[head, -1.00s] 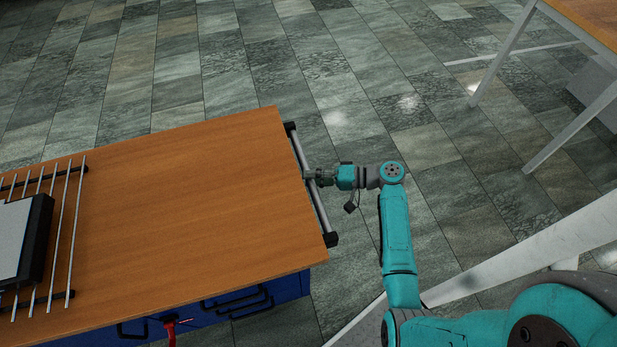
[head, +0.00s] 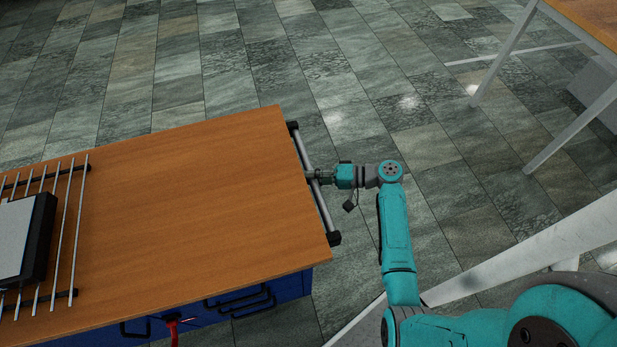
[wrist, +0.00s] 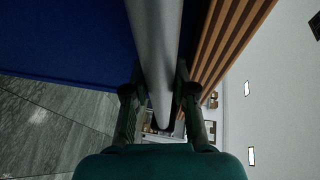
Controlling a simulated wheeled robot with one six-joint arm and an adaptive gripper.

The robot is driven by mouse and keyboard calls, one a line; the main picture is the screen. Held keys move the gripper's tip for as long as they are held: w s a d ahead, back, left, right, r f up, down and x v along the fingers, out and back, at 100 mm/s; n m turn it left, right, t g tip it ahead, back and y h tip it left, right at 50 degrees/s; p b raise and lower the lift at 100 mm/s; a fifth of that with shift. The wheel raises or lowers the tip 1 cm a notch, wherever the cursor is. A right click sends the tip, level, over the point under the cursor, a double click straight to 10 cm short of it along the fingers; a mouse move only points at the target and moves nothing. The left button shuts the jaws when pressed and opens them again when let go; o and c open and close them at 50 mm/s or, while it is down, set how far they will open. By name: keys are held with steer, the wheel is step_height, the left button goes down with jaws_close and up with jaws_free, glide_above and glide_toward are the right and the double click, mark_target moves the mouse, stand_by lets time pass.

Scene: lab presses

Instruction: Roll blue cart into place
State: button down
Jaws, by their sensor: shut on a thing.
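The blue cart has a brown wooden top (head: 190,190) and blue sides with dark drawer handles (head: 295,286); it fills the left of the head view. A grey bar handle with black end mounts (head: 325,212) runs along its right end. My gripper (head: 313,175) is at the middle of this bar, shut on it. In the wrist view the bar handle (wrist: 155,50) passes between the two fingers of my gripper (wrist: 158,100), with the blue cart side (wrist: 65,45) to the left and the wooden top's edge (wrist: 228,45) to the right.
On the cart top lie metal rods (head: 65,225) and a white and black device (head: 22,240) at the left. A red object (head: 172,322) shows by the drawers. A table with pale legs (head: 507,50) stands at the upper right. Tiled floor (head: 400,60) behind the cart is clear.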

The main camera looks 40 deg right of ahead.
steer(key=shift+s+d+f, duration=0.1)
steer(key=shift+s+d, duration=0.15)
steer(key=shift+d, duration=0.5)
steer(key=c, duration=1.2)
jaws_free()
steer(key=shift+d, duration=0.1)
steer(key=v, duration=1.2)
